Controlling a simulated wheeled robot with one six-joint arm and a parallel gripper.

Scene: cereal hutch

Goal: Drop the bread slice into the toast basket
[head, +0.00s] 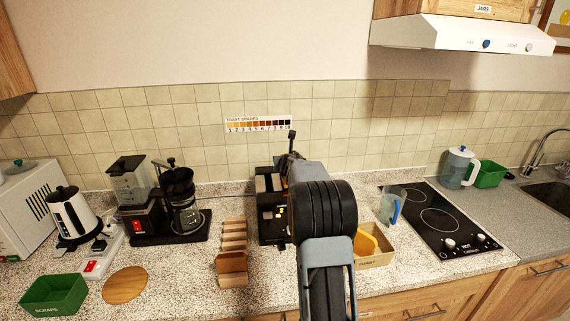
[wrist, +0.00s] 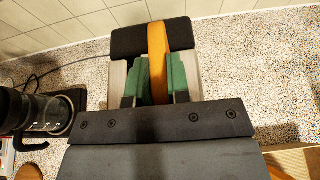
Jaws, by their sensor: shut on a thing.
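My gripper (wrist: 155,82) is shut on a golden-brown bread slice (wrist: 157,48), which stands on edge between its green finger pads in the wrist view. The black toaster (wrist: 126,42) lies just beyond and under the slice; whether the slice is clear of its slot I cannot tell. In the head view the toaster (head: 271,212) stands left of my arm, which hides my gripper and the held slice. The toast basket (head: 376,261), a tan box labelled TOAST, stands right of my arm. An orange-yellow slice (head: 371,240) shows in it. My arm covers its left side.
A wooden rack (head: 233,240) with a brown slice (head: 231,263) stands left of the toaster. A blue-handled jug (head: 391,207) stands behind the basket, beside the black hob (head: 435,215). A coffee maker (head: 181,205) and green scraps bin (head: 53,295) are further left.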

